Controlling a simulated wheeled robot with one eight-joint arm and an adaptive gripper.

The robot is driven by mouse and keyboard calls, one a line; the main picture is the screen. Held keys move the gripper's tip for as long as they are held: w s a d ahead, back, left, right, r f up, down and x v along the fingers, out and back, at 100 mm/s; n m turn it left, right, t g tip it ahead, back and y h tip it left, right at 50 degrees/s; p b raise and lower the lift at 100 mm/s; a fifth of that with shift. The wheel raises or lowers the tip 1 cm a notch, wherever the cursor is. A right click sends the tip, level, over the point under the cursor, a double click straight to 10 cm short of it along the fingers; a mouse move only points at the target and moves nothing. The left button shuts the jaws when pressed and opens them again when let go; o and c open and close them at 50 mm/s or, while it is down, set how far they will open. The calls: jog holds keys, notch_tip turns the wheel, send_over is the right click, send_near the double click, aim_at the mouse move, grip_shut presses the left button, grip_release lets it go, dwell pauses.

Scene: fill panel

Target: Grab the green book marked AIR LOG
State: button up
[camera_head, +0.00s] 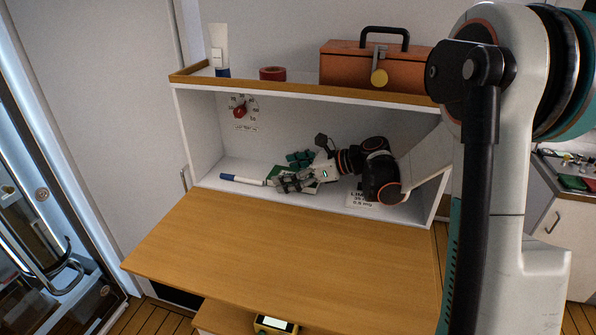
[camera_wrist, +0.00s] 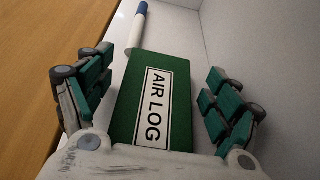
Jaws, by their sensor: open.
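The green book (camera_wrist: 134,84) with a white AIR LOG label lies flat on the white cabinet floor, between the spread fingers of my gripper (camera_wrist: 155,95) in the wrist view. The fingers stand apart on either side of the book, and the gripper is open. In the head view my gripper (camera_head: 291,172) reaches into the cabinet from the right and hides most of the book; a green edge (camera_head: 274,171) shows beside it. I cannot tell whether the fingers touch the book.
A white marker with a blue end (camera_head: 243,180) lies just left of the book. A printed card (camera_head: 361,199) lies under my arm. The cabinet's right wall (camera_head: 437,190) is close to my arm. An orange toolbox (camera_head: 350,68) and red tape (camera_head: 272,73) stand on top. The wooden desk (camera_head: 270,245) is clear.

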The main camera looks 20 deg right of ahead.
jog(key=shift+w+a+f, duration=0.1)
jog(key=shift+a, duration=0.05)
jog(key=c, duration=1.4)
